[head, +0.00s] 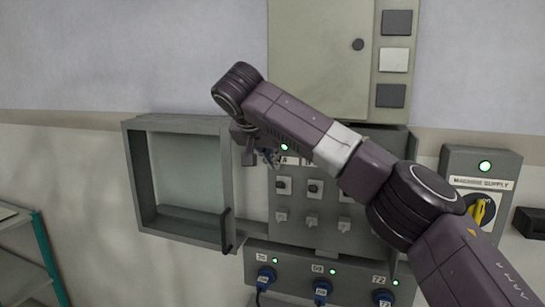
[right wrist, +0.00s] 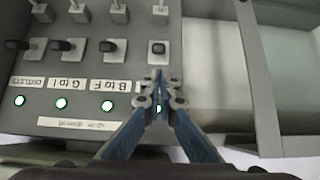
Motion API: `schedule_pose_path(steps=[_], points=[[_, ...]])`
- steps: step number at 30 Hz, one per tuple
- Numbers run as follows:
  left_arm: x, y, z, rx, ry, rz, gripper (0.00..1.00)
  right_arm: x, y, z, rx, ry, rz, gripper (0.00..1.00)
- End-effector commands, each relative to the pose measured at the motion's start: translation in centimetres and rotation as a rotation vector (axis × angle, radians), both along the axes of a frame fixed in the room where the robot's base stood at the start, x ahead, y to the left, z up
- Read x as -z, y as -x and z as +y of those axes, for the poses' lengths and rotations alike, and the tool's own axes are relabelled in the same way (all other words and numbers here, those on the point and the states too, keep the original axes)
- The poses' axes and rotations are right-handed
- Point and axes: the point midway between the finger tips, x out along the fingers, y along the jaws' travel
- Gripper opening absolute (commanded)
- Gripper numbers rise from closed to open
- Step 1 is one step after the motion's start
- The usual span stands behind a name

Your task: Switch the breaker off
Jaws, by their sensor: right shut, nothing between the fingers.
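The breaker panel (head: 330,245) is a grey box with its door open. It carries a row of small black-levered breakers with labels and lit green lamps. In the right wrist view the panel (right wrist: 60,75) appears upside down, with labels such as "OUTLETS", "G to I" and "B to F". My right gripper (head: 266,158) is at the panel's upper left. In the right wrist view its fingertips (right wrist: 160,80) are together and empty, just beside the end breaker (right wrist: 158,48). The fingers cover most of that breaker's label and part of its green lamp. Contact cannot be told. My left gripper is out of view.
The open panel door (head: 140,185) stands left of the panel. A "MACHINE SUPPLY" box (head: 455,160) with a yellow rotary switch (head: 481,211) and lit green lamp is at right. Below is an outlet box (head: 290,254) with blue plugs. A cabinet (head: 315,60) is above.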

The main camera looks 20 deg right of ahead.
Motion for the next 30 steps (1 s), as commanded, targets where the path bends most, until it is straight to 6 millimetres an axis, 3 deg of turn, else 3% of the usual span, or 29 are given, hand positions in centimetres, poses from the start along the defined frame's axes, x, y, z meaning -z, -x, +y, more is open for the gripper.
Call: schedule_pose_path(steps=[3, 12, 30], points=[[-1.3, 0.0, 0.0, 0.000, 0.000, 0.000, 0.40, 1.3, -1.4, -1.1, 0.004, -0.001, 0.003, 0.00], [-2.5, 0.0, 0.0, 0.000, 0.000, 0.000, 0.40, 4.1, -3.7, -2.5, 0.001, 0.000, 0.000, 0.00], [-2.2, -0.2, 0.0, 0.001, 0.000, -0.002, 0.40, 4.9, -4.3, -2.8, 0.000, 0.008, -0.012, 0.00]])
